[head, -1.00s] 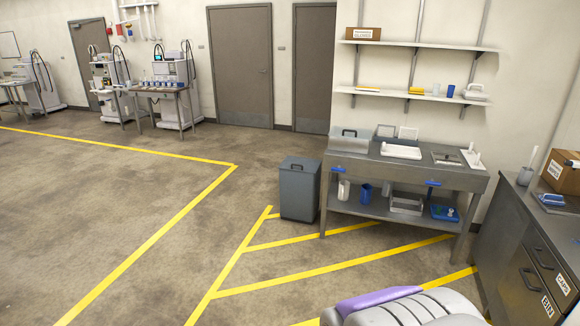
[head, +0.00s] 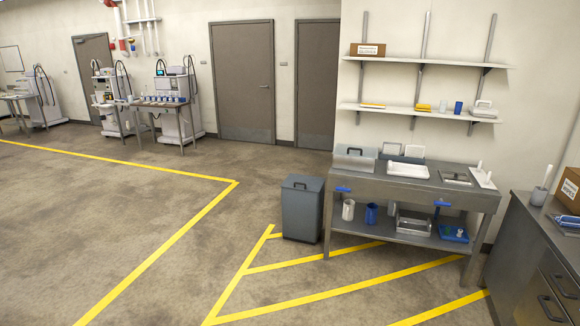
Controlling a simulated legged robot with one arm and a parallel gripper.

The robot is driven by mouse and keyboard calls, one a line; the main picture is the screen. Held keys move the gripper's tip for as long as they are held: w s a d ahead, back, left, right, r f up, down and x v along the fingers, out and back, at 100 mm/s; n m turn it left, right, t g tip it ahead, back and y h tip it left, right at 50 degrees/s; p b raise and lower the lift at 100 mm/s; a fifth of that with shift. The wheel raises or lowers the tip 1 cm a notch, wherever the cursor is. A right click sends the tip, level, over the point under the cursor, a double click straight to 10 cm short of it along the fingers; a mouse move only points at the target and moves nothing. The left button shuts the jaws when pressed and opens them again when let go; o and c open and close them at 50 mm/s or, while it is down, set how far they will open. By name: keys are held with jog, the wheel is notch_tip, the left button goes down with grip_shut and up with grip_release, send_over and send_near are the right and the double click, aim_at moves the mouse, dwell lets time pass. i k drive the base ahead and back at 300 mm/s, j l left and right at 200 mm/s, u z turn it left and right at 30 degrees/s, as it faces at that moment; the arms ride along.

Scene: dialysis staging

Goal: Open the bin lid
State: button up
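A grey bin (head: 302,212) stands on the floor in the middle of the head view, just left of the steel workbench. Its flat lid (head: 303,183) is closed and has a dark handle on top. My gripper does not show in the current view, so whether it is open or shut is hidden.
The steel workbench (head: 408,196) carries trays and has blue handles and a lower shelf with containers. A dark drawer cabinet (head: 530,275) stands at the right. Wall shelves (head: 425,113) hang above the bench. Open floor (head: 130,215) with yellow lines lies left and in front of the bin.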

aim_at(292, 181)
jog(key=i, duration=3.65)
jog(key=i+u, duration=0.2)
jog(key=i, duration=0.35)
jog(key=i+l+u, duration=0.25)
jog(key=i, duration=0.3)
